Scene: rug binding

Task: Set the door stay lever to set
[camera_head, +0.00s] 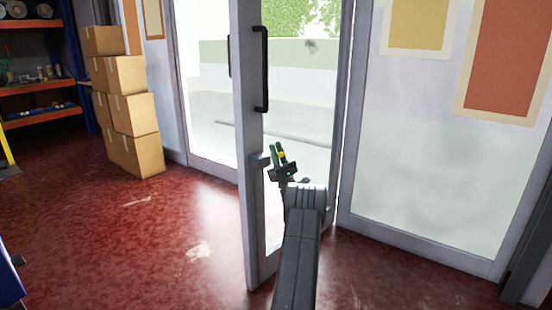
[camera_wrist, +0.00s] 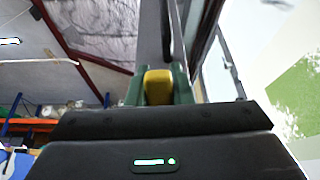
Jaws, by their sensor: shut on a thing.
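The grey-framed glass door (camera_head: 247,200) stands open in the head view, with a black pull handle (camera_head: 264,70) on it. My gripper (camera_head: 279,152) is beside the door's edge, below that handle. In the wrist view my gripper (camera_wrist: 158,84) has its green fingers shut on a yellow piece (camera_wrist: 158,88), which I take to be the door stay lever. A small spot of yellow (camera_head: 281,155) shows between the fingers in the head view. The fingers hide most of the lever, and I cannot read its setting or any marking.
Cardboard boxes (camera_head: 133,118) are stacked left of the doorway. Shelves (camera_head: 37,88) stand at the far left. A glazed panel with posters (camera_head: 508,62) is on the right. The red floor (camera_head: 130,235) is clear to the left of the door.

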